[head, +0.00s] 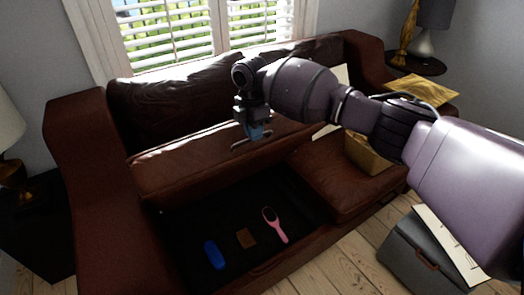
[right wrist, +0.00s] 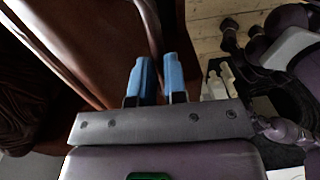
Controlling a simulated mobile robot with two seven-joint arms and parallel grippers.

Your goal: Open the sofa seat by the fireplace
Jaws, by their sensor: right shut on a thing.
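The brown leather sofa (head: 75,150) stands under the window. Its left seat (head: 200,160) is tilted up, baring a black storage compartment (head: 185,225) below. A small bar handle (head: 238,147) sits on the raised seat. My right gripper (head: 256,134) is at this handle, its blue fingers shut on it. In the right wrist view the two blue fingertips (right wrist: 158,75) stand a little apart against brown leather; the handle between them is hard to make out. The right seat (head: 335,180) lies flat. My left gripper is not in view. No fireplace shows.
In the compartment lie a blue object (head: 214,254), a brown square (head: 246,238) and a pink hairbrush (head: 274,224). A yellow box (head: 366,155) is on the right seat. A grey case (head: 415,255) with papers stands on the floorboards at right. Side tables flank the sofa.

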